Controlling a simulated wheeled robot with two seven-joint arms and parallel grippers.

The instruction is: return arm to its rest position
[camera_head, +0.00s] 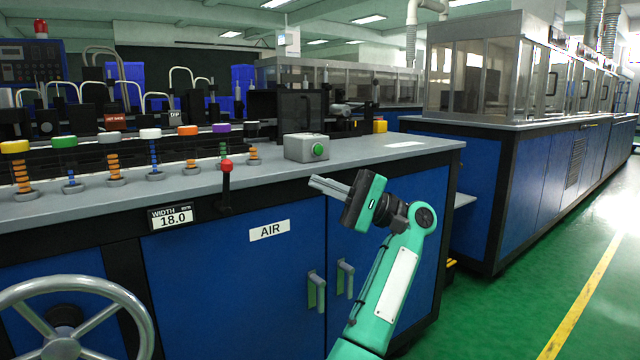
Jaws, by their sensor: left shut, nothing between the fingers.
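My left arm (393,285), green with a white panel, rises from the bottom of the view, right of centre. Its gripper (318,183) points left, with the grey fingers together and nothing between them. The gripper shows in front of the blue cabinet front, just below the worktop's edge and to the right of the red-knobbed lever (226,180). It appears apart from the lever and the worktop. My right gripper is not in view.
The grey worktop (350,157) carries a box with a green button (306,147) and a row of coloured-cap posts (150,150). A handwheel (135,315) is at lower left. Door handles (316,291) stick out below the gripper. Green floor (520,310) is open at right.

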